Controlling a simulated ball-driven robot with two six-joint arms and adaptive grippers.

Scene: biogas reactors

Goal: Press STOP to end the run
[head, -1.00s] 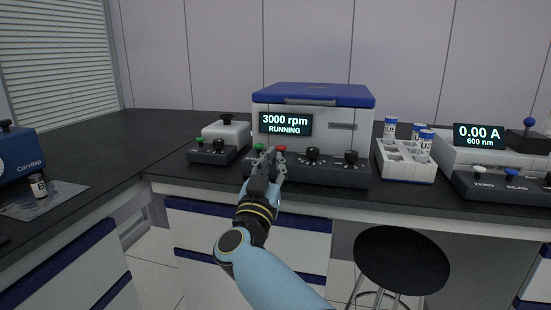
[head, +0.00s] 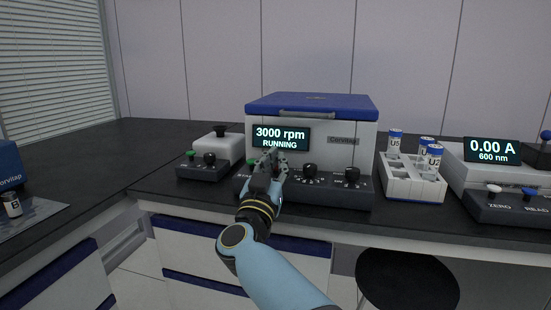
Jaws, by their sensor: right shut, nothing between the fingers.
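The centrifuge (head: 355,152) has a closed blue lid, and its display (head: 281,138) reads "3000 rpm RUNNING". Its dark front panel (head: 330,193) carries black knobs on the right. A green button (head: 251,162) shows partly just left of my right gripper (head: 271,155). My right gripper is shut and empty, in front of the panel's left part and just below the display. The red button is hidden behind its fingers, so I cannot tell whether they touch it. My left gripper is not in view.
A small device (head: 215,152) with a green button stands left of the centrifuge. A white rack (head: 405,190) with several blue-capped vials stands right of it, then a photometer with display "0.00 A" (head: 492,151). A black stool (head: 405,280) is in front.

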